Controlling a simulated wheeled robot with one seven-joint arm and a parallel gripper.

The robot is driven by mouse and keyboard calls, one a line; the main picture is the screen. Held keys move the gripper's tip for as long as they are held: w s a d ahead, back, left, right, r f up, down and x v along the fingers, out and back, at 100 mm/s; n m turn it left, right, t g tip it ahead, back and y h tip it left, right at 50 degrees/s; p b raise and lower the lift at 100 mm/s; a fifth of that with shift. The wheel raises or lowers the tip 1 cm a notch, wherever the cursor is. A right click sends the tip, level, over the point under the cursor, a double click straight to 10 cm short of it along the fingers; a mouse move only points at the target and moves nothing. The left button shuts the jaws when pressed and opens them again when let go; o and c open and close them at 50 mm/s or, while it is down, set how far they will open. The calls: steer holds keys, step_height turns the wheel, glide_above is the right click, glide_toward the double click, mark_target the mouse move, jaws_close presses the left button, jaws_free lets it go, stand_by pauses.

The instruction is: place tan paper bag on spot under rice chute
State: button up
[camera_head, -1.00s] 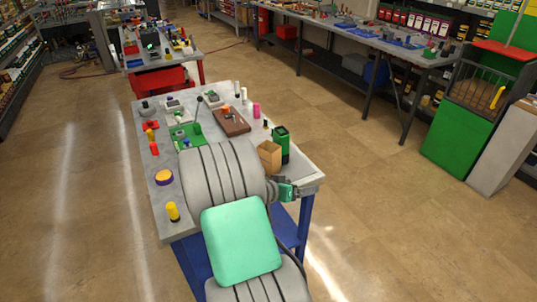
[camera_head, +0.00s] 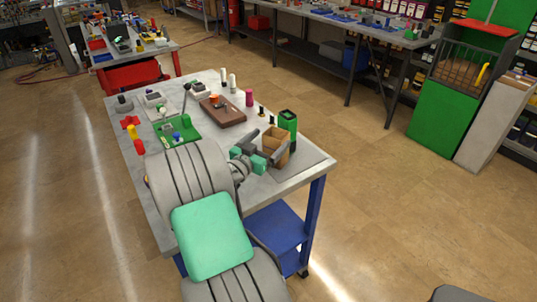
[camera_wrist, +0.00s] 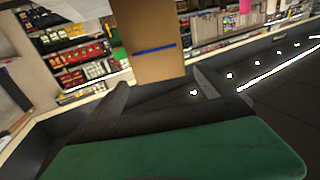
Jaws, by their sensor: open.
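The tan paper bag (camera_head: 276,147) stands upright on the grey workbench (camera_head: 309,163), near its right corner, just in front of a green canister. My gripper (camera_head: 268,147) is at the bag, with a dark finger on each side of it. In the wrist view the bag (camera_wrist: 148,40) shows as a tan panel with a blue stripe, ahead of and between the spread fingers (camera_wrist: 160,92). The jaws are open; whether a finger touches the bag I cannot tell. The rice chute and the spot under it cannot be made out for certain.
The green canister (camera_head: 288,122) stands close behind the bag. A brown board (camera_head: 222,111), a pink cylinder (camera_head: 249,97) and a green tray (camera_head: 178,132) lie farther back on the bench. A green cabinet with a wire basket (camera_head: 440,108) stands across the floor at right.

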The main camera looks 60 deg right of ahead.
mark_target(281, 130)
steer(key=shift+d+f, duration=0.2)
steer(key=shift+d, duration=0.05)
steer(key=d+p, duration=0.1)
steer(key=d, duration=0.2)
steer(key=d+p, duration=0.2)
steer(key=d, duration=0.2)
steer(key=shift+s+d+f, duration=0.2)
steer(key=shift+c, duration=0.4)
jaws_close()
